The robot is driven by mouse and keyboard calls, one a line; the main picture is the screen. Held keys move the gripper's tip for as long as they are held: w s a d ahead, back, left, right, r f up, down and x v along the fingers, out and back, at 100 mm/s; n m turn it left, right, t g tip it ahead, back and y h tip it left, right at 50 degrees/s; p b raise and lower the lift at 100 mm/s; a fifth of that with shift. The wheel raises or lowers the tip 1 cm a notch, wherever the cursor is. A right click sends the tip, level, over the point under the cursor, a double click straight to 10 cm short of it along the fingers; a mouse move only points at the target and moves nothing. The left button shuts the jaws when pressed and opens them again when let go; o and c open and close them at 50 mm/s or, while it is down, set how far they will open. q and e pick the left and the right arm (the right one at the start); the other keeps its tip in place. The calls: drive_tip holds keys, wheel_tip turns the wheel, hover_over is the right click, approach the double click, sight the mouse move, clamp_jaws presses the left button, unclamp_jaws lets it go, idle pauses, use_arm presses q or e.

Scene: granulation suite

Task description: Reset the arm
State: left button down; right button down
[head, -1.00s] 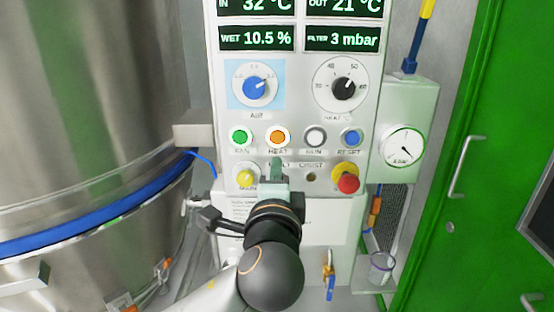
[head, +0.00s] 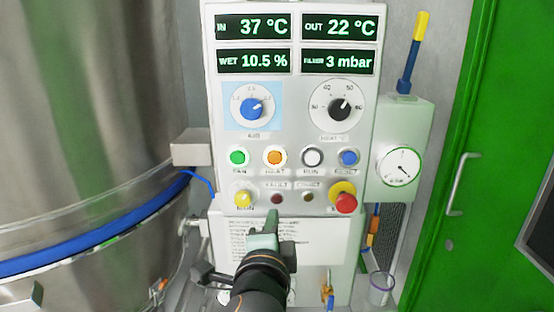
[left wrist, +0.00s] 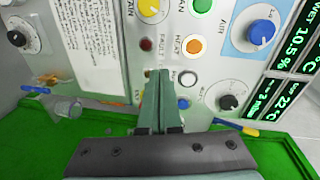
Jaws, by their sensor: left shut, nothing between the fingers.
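My left gripper (head: 272,218) is shut and empty in front of the lower part of the white control panel (head: 218,120). In the head view its tip shows just below the FAULT lamp (head: 277,198), over the top of a printed label (head: 325,240). In the left wrist view the shut fingers (left wrist: 159,80) point toward the panel, with the RUN button (left wrist: 187,79) and the orange HEAT button (left wrist: 195,46) past them. I cannot tell the exact gap to the panel. My right gripper is not in view.
A steel vessel (head: 90,90) with a blue band stands close on the left. A red knob (head: 346,203) sticks out of the panel. A pressure gauge (head: 399,166) and a clear cup (head: 381,289) are at the right, beside a green door (head: 490,120).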

use_arm(q)
drive_tip(key=s+a+f+n+g+h+p, duration=0.1)
drive_tip(key=s+a+f+n+g, duration=0.15)
drive_tip(key=f, duration=0.85)
drive_tip(key=s+a+f+n+g+h+p, duration=0.15)
drive_tip(key=f+n, duration=0.25)
drive_tip(key=f, duration=0.8)
drive_tip(key=s+a+f+n+g, duration=0.1)
drive_tip(key=s+a+f+n, duration=0.3)
drive_tip(key=s+a+f, duration=0.2)
drive_tip(key=s+a+f+n+g+y, duration=0.1)
drive_tip(key=s+a+f+n, duration=0.3)
drive_tip(key=s+f, duration=0.7)
drive_tip(key=shift+s+a+n+g+p, duration=0.4)
drive_tip(key=shift+s+a+g, duration=0.2)
drive_tip(key=shift+s+a, duration=0.35)
